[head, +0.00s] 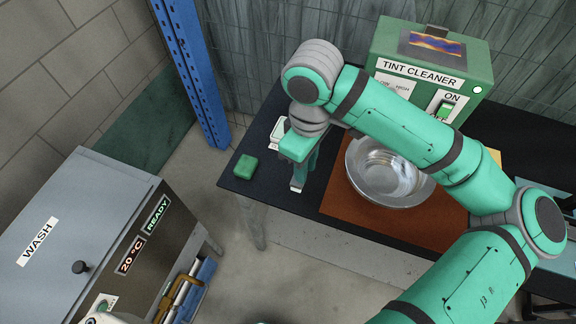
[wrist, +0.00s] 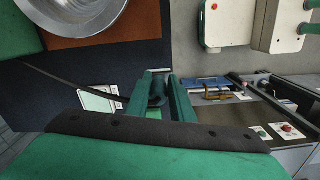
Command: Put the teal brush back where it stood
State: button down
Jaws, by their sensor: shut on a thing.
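My gripper (head: 297,185) points down over the left end of the dark bench, left of the metal bowl. In the wrist view my gripper (wrist: 160,78) is closed on a dark thing (wrist: 156,96) between its fingers, which I take to be the teal brush; its teal part is not clear. A thin dark rod (wrist: 75,86) runs left from the fingers; I cannot tell if it belongs to the brush.
A green block (head: 245,167) lies at the bench's left corner. A pale, green-edged tray (head: 280,132) is behind my gripper. The metal bowl (head: 368,190) stands on a brown mat (head: 340,208). The green tint cleaner (head: 385,45) is behind. A grey WASH cabinet (head: 75,195) stands left, across a floor gap.

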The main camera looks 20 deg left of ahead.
jog(key=shift+w+a+f, duration=0.75)
jog(key=shift+a+f, duration=0.15)
jog(key=shift+f, duration=0.75)
jog(key=shift+w+a+f, duration=0.7)
jog(key=shift+a+f, duration=0.25)
jog(key=shift+f, duration=0.7)
jog(key=shift+w+a+f, duration=0.75)
jog(key=shift+a+f, duration=0.15)
jog(key=shift+f, duration=0.75)
jog(key=shift+f, duration=0.2)
jog(key=c, duration=1.5)
grip_release()
jog(key=shift+c, duration=0.2)
notch_tip(320, 180, up, 12)
jog(key=shift+r, duration=0.25)
